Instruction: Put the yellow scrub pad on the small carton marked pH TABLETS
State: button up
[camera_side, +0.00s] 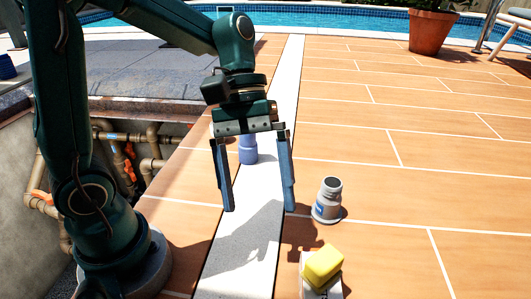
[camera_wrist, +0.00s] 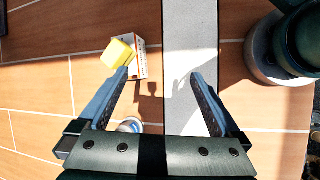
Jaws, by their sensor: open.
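The yellow scrub pad (camera_side: 323,264) rests on top of the small white carton (camera_side: 312,292) at the bottom of the side view. In the wrist view the pad (camera_wrist: 117,53) covers the left part of the carton (camera_wrist: 141,58) and appears to overhang its left edge, turned a little. The carton's lettering is too small to read. My gripper (camera_side: 260,209) is open and empty, fingers pointing down, above the pale stone strip. It is apart from the pad and carton, up and to their left in the side view. In the wrist view the open fingers (camera_wrist: 159,73) show nothing held.
A blue bottle (camera_side: 248,151) stands on the strip (camera_side: 240,258) behind the fingers. A pit with pipes (camera_side: 125,150) lies left. The tiles at right are clear up to a potted plant (camera_side: 430,32).

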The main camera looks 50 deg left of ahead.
jog(key=s+a+r+m+t+y, duration=0.1)
jog(key=s+a+m+t+y, duration=0.3)
jog(key=a+m+t, duration=0.3)
jog(key=shift+r+t+y, duration=0.3)
jog(key=shift+r+y, duration=0.05)
jog(key=shift+y, duration=0.45)
